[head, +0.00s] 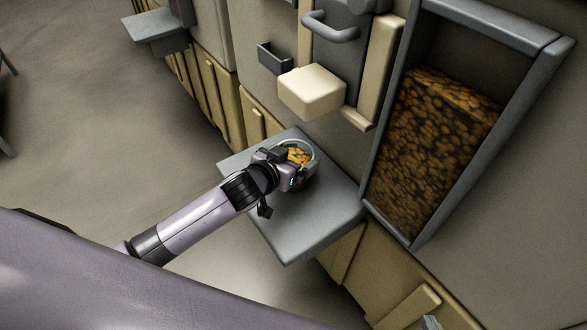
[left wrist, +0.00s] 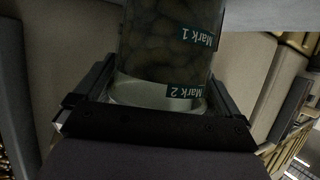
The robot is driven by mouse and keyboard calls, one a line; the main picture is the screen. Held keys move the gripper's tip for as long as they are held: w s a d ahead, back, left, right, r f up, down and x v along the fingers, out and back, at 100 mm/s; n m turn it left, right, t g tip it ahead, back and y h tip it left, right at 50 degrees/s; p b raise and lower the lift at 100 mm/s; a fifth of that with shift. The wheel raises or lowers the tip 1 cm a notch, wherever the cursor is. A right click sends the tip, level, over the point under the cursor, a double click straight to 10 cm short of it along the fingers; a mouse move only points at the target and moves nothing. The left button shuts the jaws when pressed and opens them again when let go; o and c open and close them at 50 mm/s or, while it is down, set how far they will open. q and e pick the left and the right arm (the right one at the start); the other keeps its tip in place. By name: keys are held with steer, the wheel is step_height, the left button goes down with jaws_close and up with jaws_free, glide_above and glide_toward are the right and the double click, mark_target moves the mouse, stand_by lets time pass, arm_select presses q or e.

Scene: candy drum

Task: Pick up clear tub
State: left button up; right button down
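The clear tub (head: 312,160) is round and holds orange-brown candy. It is over the grey shelf (head: 300,225) in the head view; I cannot tell whether its base touches the shelf. In the left wrist view the tub (left wrist: 165,60) fills the middle, with dark labels "Mark 1" and "Mark 2" reading upside down. Candy shows behind the labels, and the part nearest the gripper looks empty. My left gripper (head: 290,164) is at the tub's near side. Its fingers (left wrist: 163,85) lie along both sides of the tub and appear to touch it. My right gripper is not in view.
A large grey-framed bin (head: 374,160) full of brown candy stands right of the shelf. A cream block (head: 312,92) and a grey handle (head: 330,28) are on the wall above. A small dark tray (head: 274,58) and another grey shelf (head: 155,28) are farther left. Open floor lies left.

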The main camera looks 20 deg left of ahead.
arm_select(q)
steer(key=shift+c, duration=0.7)
steer(key=shift+r, duration=0.1)
